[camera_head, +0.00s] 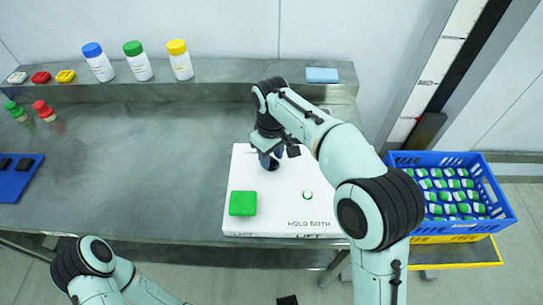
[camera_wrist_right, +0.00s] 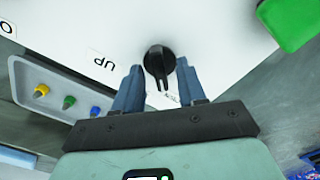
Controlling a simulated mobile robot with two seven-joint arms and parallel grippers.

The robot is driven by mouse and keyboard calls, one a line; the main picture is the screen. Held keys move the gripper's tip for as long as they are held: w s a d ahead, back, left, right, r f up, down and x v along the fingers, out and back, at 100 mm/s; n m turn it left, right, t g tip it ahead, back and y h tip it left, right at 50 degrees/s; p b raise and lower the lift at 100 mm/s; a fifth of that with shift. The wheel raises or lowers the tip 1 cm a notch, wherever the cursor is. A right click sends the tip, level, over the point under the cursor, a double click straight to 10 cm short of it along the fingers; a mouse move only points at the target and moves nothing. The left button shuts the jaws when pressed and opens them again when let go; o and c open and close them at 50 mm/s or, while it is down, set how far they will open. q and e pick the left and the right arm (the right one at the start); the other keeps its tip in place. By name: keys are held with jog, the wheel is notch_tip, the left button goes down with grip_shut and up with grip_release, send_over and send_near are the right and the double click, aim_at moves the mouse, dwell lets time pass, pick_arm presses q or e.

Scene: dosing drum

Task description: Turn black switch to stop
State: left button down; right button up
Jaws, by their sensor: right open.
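The black switch (camera_wrist_right: 160,62) is a round knob with a pointed grip on the white panel (camera_head: 270,222). In the right wrist view its pointer is turned toward my gripper, close to a small label that is partly hidden and too small to read. My right gripper (camera_wrist_right: 158,84) is open, with one blue-grey finger on each side of the switch's pointer end. I cannot tell whether the fingers touch it. In the head view my right gripper (camera_head: 272,158) is over the panel's far part and hides the switch.
The panel also carries a green block (camera_head: 242,203) and a small green round button (camera_head: 307,195). A blue crate (camera_head: 490,197) of green-and-white items stands at the right. Bottles with blue, green and yellow caps stand on the rear ledge (camera_head: 220,72). The table's left middle is clear.

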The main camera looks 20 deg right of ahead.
grip_shut()
pick_arm(q)
jog(key=shift+r, duration=0.15)
pick_arm(e)
jog(key=m+p, duration=0.2)
jog(key=m, duration=0.2)
jog(key=shift+r+p, duration=0.1)
jog(key=shift+p, duration=0.2)
pick_arm(q)
jog(key=shift+w+r+p, duration=0.25)
jog(key=shift+w+r, duration=0.1)
jog(key=shift+r, duration=0.4)
jog(key=shift+w+r+p, duration=0.3)
jog(key=shift+r, duration=0.4)
jog(key=shift+w+r+p, duration=0.25)
jog(key=shift+w+r, duration=0.1)
jog(key=shift+r, duration=0.4)
pick_arm(e)
jog(key=shift+m, duration=2.4)
grip_release()
